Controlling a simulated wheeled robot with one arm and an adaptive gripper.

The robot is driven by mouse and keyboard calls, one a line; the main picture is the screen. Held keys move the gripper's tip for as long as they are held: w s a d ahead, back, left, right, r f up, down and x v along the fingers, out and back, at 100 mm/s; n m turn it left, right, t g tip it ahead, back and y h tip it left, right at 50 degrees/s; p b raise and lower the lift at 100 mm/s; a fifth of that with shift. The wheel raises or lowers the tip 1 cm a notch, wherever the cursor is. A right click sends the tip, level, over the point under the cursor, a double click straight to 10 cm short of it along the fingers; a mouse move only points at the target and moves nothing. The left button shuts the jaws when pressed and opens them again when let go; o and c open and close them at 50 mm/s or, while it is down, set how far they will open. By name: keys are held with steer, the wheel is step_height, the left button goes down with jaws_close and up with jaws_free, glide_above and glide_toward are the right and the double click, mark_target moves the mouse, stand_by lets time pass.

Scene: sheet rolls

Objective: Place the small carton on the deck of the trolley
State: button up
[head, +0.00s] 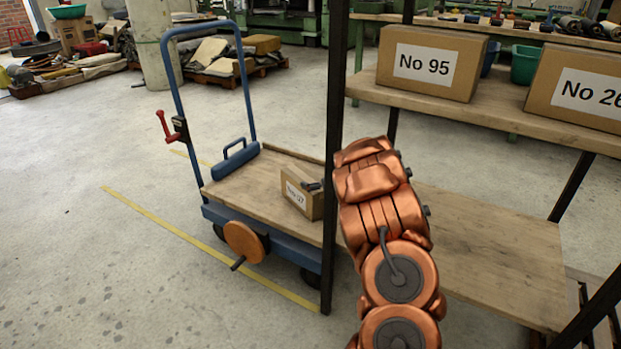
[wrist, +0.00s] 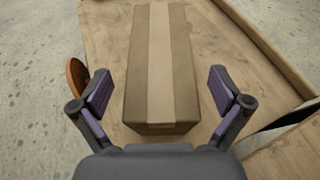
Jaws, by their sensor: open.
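The small carton (head: 297,201), brown with a white label, sits on the wooden deck of the trolley (head: 245,190). In the wrist view the carton (wrist: 162,60) lies lengthwise ahead, with pale tape along its top. It rests on the deck (wrist: 108,35). My gripper (wrist: 163,92) is open, with one purple-padded finger on each side of the carton's near end. A gap shows between each finger and the carton. In the head view only a dark bit of my gripper (head: 312,186) shows at the carton's top; my copper arm hides the rest.
A rack with a dark post (head: 337,130) stands beside the trolley, close to my arm. Its upper shelf holds the No 95 carton (head: 432,62) and another large carton (head: 585,88). The lower shelf (head: 490,250) is bare where visible. Open floor (head: 90,270) lies left of the trolley.

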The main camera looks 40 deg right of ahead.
steer(key=p+v, duration=0.1)
steer(key=v, duration=0.6)
steer(key=shift+a, duration=0.1)
stand_by(0.5)
